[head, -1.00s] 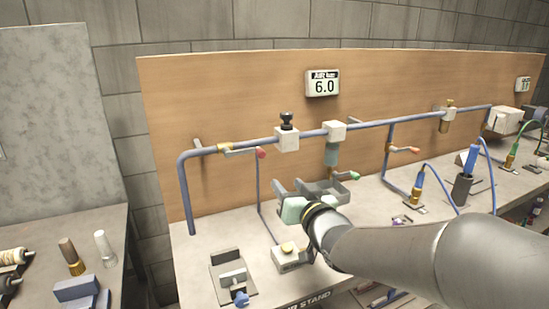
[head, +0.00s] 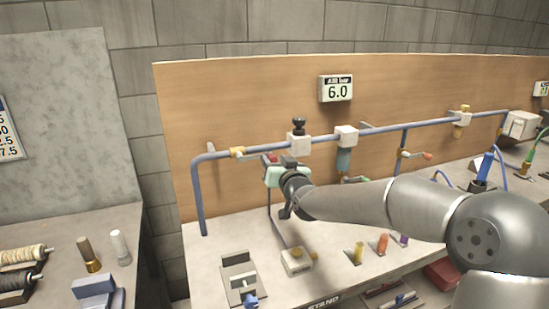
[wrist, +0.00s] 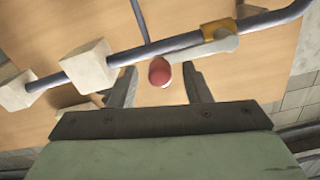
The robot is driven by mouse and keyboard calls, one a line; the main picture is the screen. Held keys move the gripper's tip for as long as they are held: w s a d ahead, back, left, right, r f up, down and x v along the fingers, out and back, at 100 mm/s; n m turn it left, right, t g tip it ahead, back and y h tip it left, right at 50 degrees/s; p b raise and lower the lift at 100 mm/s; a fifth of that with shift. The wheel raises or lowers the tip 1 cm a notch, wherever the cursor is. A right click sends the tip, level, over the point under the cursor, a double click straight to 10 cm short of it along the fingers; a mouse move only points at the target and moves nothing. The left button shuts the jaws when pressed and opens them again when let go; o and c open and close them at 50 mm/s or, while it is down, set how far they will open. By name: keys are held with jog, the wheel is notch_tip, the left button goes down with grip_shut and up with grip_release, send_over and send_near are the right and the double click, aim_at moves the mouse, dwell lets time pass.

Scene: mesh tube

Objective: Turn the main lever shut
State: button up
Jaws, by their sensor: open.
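The main lever is a grey handle (wrist: 200,48) with a red knob (wrist: 160,72), set on a brass valve (wrist: 219,29) on the blue pipe. The brass valve shows in the head view (head: 237,152) at the left end of the pipe. The handle lies nearly along the pipe. My gripper (wrist: 160,80) is open, with one finger on each side of the red knob in the wrist view. I cannot tell whether either finger touches it. In the head view, my gripper (head: 276,166) largely hides the lever.
White blocks sit on the pipe (head: 385,127), one with a black knob (head: 299,125). A gauge (head: 336,88) on the wooden board reads 6.0. A small white box (head: 297,261) stands on the bench below.

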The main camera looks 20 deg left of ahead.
jog(key=shift+w+a, duration=0.25)
jog(key=shift+w, duration=0.05)
grip_shut()
